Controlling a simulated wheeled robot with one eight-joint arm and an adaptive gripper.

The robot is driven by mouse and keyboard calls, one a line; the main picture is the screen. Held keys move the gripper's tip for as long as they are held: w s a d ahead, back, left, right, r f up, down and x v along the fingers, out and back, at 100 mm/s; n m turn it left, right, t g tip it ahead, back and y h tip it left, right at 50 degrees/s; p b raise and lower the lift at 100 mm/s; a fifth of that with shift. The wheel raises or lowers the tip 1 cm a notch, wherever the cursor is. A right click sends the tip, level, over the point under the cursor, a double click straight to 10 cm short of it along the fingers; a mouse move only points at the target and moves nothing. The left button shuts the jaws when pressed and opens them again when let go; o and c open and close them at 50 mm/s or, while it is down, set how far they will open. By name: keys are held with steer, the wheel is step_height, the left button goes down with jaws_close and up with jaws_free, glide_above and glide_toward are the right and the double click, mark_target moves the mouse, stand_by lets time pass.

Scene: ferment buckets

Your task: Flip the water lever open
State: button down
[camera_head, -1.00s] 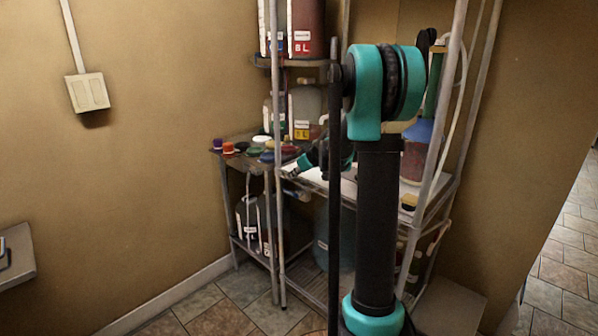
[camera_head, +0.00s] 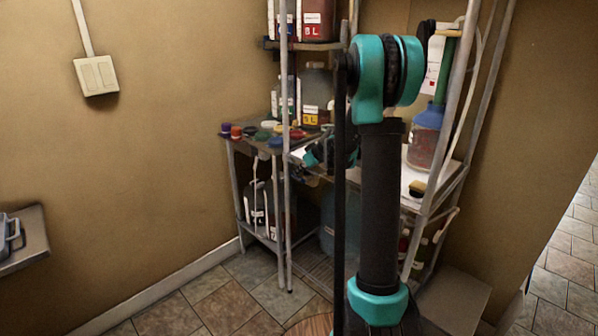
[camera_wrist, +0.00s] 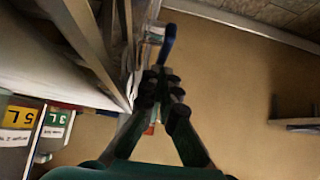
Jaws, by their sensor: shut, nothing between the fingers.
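My gripper (camera_wrist: 161,88) is shut and empty, with its dark fingertips close together in the wrist view. In the head view my gripper (camera_head: 311,157) is small and dark, beside the rack's table, partly hidden by a post and my own arm. A dark blue bar-like piece (camera_wrist: 168,42) shows just beyond the fingertips in the wrist view. It may be the water lever, but I cannot tell for sure. I cannot tell whether the fingers touch it. No lever can be made out in the head view.
A metal rack (camera_head: 287,215) holds bottles and several coloured caps (camera_head: 268,136). Labelled containers (camera_wrist: 18,118) stand at the left in the wrist view. A blue-topped bottle (camera_head: 428,118) stands at the right of the rack. The tiled floor (camera_head: 215,290) at the front left is clear.

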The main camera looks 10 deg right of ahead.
steer(key=shift+w+a+f+g+h, duration=0.2)
steer(key=shift+g+h, duration=0.1)
steer(key=shift+g, duration=0.2)
steer(key=g+h, duration=0.1)
steer(key=w+f+g+h, duration=0.1)
steer(key=shift+a+g, duration=0.3)
steer(key=g+h, duration=0.1)
steer(key=f+g+h, duration=0.1)
steer(key=g, duration=0.1)
steer(key=shift+w+a+f, duration=0.1)
steer(key=shift+w+f, duration=0.05)
steer(key=shift+f, duration=0.45)
stand_by(0.6)
steer(key=shift+r, duration=0.85)
